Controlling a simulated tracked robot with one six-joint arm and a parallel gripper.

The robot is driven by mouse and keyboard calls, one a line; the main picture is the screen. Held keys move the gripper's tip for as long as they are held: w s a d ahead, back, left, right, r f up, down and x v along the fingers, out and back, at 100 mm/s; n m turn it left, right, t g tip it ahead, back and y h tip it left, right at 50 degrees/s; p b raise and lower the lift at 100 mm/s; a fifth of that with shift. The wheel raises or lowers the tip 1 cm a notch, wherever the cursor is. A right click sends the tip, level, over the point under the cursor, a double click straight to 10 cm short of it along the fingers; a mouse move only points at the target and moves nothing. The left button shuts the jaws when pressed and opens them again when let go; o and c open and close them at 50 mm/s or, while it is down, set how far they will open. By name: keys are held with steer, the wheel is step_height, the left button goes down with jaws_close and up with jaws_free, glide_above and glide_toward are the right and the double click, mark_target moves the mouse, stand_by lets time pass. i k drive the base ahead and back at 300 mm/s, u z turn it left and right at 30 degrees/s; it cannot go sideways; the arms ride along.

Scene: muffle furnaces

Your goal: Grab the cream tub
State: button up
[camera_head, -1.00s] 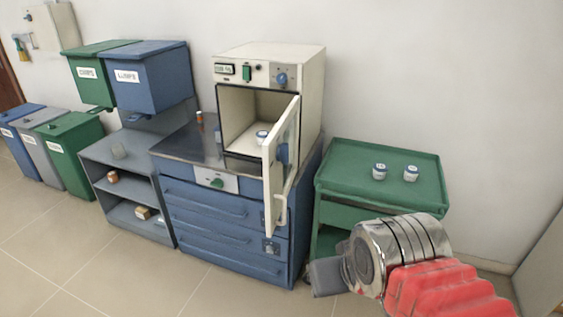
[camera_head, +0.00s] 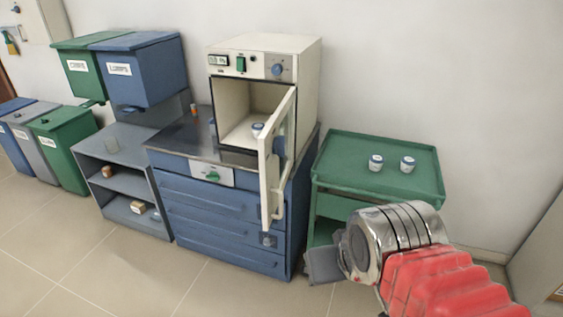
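Two small white tubs with blue lids stand upright and apart on the green trolley, one on the left (camera_head: 376,163) and one on the right (camera_head: 408,164). A similar tub (camera_head: 257,129) stands inside the open furnace (camera_head: 262,95), partly hidden by its door. I cannot tell which of these is the cream tub. My gripper (camera_head: 322,266) is at the lower right, in front of and below the trolley top, touching none of the tubs. Only a dark grey part of it shows past my metal wrist, so its opening is hidden.
The furnace door (camera_head: 275,165) stands open toward me over the blue drawer cabinet (camera_head: 222,230). The green trolley (camera_head: 340,155) has a raised rim. Grey shelves (camera_head: 115,155) and bins (camera_head: 65,145) stand left. The floor in front is clear.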

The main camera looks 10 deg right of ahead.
mark_target(257, 128)
steer(key=u, duration=0.45)
steer(key=i, duration=0.8)
steer(key=u, duration=0.55)
steer(key=i, duration=1.35)
steer(key=z, duration=0.3)
